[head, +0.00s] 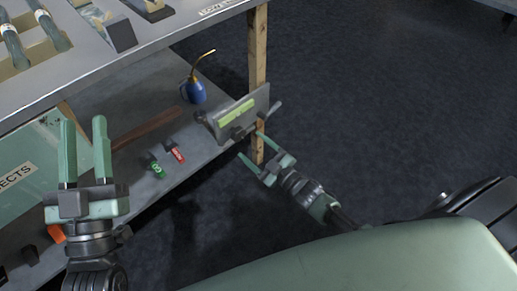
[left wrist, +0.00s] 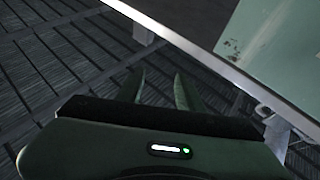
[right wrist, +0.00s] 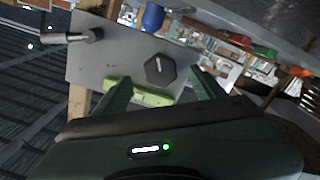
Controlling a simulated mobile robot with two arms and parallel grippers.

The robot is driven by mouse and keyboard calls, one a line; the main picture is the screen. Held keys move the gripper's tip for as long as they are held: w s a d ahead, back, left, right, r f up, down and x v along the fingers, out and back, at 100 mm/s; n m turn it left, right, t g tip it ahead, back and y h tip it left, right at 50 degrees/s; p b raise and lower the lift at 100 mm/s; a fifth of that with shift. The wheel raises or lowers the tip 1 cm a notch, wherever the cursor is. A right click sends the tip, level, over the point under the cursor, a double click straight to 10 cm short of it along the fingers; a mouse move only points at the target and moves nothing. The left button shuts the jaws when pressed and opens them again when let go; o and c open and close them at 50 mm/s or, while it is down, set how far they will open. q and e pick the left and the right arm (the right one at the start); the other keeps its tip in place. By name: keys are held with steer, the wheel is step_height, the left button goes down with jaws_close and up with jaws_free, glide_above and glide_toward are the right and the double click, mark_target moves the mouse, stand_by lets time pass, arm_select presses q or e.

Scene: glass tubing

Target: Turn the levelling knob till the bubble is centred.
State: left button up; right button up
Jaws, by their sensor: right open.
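A grey plate (head: 258,104) stands tilted at the right end of the lower shelf, with a bright green level vial (head: 237,110) on its face. In the right wrist view the plate (right wrist: 115,60) carries a dark hexagonal knob (right wrist: 160,70), with the green vial (right wrist: 150,98) beside it, partly behind a finger. The bubble cannot be made out. My right gripper (head: 251,147) is open and empty, in front of the plate, its fingers pointing toward the knob and apart from it. My left gripper (head: 85,135) is open and empty, away at the left in front of the shelf.
A crank-like handle (right wrist: 75,37) sticks out of the plate's side. A blue oil can (head: 194,91), a green item (head: 155,168) and a red item (head: 176,152) are on the shelf. A wooden post (head: 257,50) stands behind the plate. Floor at right is clear.

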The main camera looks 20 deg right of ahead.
arm_select(q)
steer(key=shift+w+f+g+y, duration=0.3)
steer(key=shift+f+g, duration=0.1)
steer(key=shift+f, duration=0.25)
steer(key=shift+w+f+g+y, duration=0.25)
steer(key=shift+f+g, duration=0.15)
steer(key=shift+f, duration=0.25)
arm_select(e)
steer(key=shift+v, duration=1.1)
steer(key=shift+a+r, duration=0.1)
